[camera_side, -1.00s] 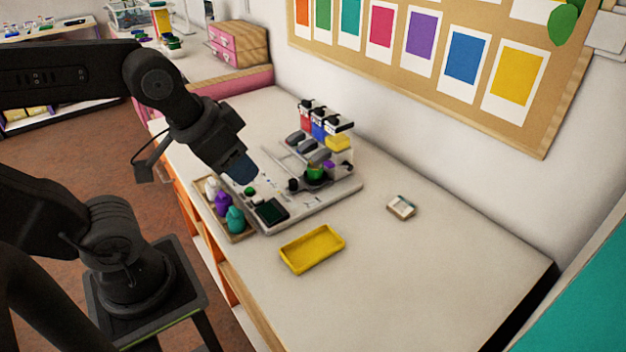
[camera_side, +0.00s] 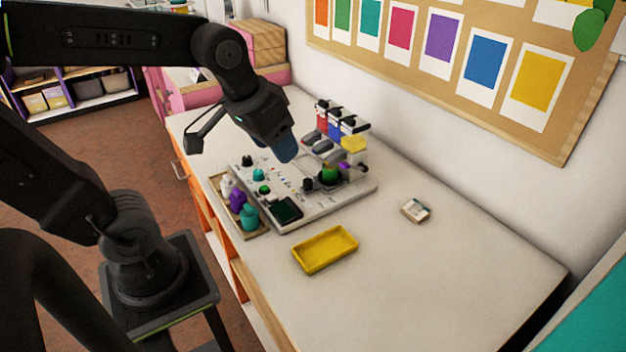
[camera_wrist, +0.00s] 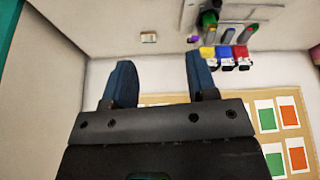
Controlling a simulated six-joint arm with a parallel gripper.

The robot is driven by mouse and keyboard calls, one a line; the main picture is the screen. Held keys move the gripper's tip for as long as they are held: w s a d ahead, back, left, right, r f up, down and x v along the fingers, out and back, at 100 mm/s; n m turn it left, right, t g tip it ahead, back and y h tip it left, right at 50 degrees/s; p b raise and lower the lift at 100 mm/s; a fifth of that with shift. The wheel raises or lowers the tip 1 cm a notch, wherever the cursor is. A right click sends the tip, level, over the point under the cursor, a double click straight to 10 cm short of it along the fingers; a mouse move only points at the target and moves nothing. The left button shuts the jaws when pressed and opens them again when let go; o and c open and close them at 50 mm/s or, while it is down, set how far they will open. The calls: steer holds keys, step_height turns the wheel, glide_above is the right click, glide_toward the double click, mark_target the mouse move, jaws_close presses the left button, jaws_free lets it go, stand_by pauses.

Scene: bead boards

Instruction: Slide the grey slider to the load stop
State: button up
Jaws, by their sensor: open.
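The light grey bead board (camera_side: 318,207) lies on the table in the side view, carrying several knobs, buttons and dispensers. Grey rounded parts (camera_side: 318,144) show below the dispensers; I cannot tell whether one is the grey slider. The load stop is not distinguishable either. My gripper (camera_side: 287,150) is above the back part of the board, apart from it, and hides some of it. In the wrist view my gripper (camera_wrist: 160,80) is open, with two blue fingers spread and nothing between them. Part of the board (camera_wrist: 190,14) shows at the top there.
Red, blue and yellow dispensers (camera_side: 335,122) stand at the board's back. A wooden tray of bottles (camera_side: 255,233) sits at its left front. A yellow tray (camera_side: 325,250) and a small box (camera_side: 415,210) lie nearby. The table's right side is clear.

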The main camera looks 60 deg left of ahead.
steer(key=w+a+f+n+g, duration=0.35)
steer(key=w+a, duration=0.45)
steer(key=w, duration=0.3)
steer(key=n+g, duration=0.1)
steer(key=n, duration=0.3)
glide_toward(308, 180)
step_height(308, 180, down, 10)
steer(key=shift+a+r, duration=0.1)
steer(key=shift+c, duration=0.2)
jaws_close()
